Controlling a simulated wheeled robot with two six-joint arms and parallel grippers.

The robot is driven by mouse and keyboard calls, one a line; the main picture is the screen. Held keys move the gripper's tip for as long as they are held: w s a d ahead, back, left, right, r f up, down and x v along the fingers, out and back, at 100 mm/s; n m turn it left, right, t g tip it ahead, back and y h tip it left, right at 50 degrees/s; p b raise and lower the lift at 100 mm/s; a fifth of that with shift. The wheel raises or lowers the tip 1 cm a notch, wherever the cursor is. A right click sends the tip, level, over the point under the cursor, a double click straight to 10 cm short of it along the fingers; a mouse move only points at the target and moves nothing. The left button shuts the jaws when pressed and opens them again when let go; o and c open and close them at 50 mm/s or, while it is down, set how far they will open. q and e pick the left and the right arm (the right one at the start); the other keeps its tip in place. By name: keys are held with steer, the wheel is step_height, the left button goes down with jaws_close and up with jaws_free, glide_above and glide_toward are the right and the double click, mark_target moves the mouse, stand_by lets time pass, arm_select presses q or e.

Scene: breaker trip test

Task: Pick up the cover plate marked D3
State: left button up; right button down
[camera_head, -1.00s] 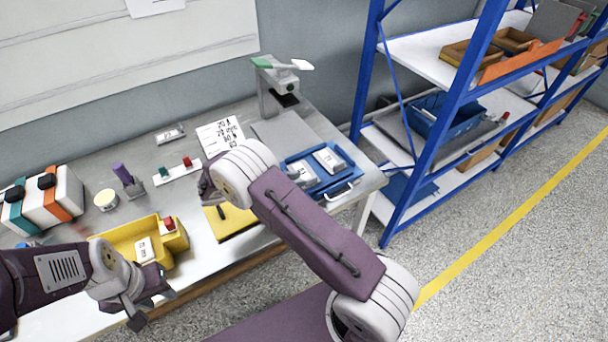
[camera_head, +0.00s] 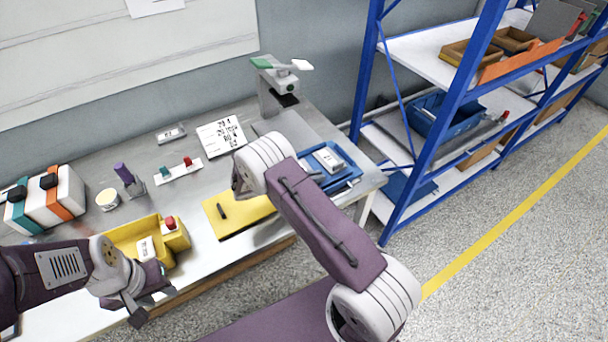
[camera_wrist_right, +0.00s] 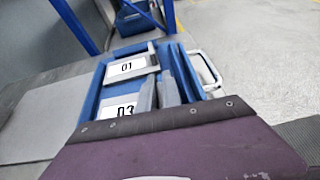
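The cover plate marked D3 (camera_wrist_right: 121,108) lies in the near part of the blue tray (camera_wrist_right: 88,104) in the right wrist view, its label facing up. Another plate marked D1 (camera_wrist_right: 126,67) lies beyond it; a labelled plate (camera_head: 327,160) also shows in the tray in the head view. My right gripper (camera_wrist_right: 158,88) is over the tray, its grey fingers apart and empty, just right of D3 in the picture. In the head view my right arm hides D3 and its own fingertips. My left gripper (camera_head: 150,302) looks open and empty by the table's front edge.
A yellow bin (camera_head: 140,232) with a labelled plate and a red-button piece is near my left gripper. A yellow mat (camera_head: 232,213) is left of my right arm. A press-like stand (camera_head: 275,85) is behind the tray; a blue shelf rack (camera_head: 455,105) stands right.

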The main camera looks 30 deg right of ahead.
steer(key=shift+r, duration=0.55)
step_height(320, 180, up, 3)
steer(key=shift+r, duration=0.15)
steer(key=s+r, duration=0.6)
steer(key=s, duration=0.5)
steer(key=shift+s+r, duration=0.3)
steer(key=shift+s, duration=0.05)
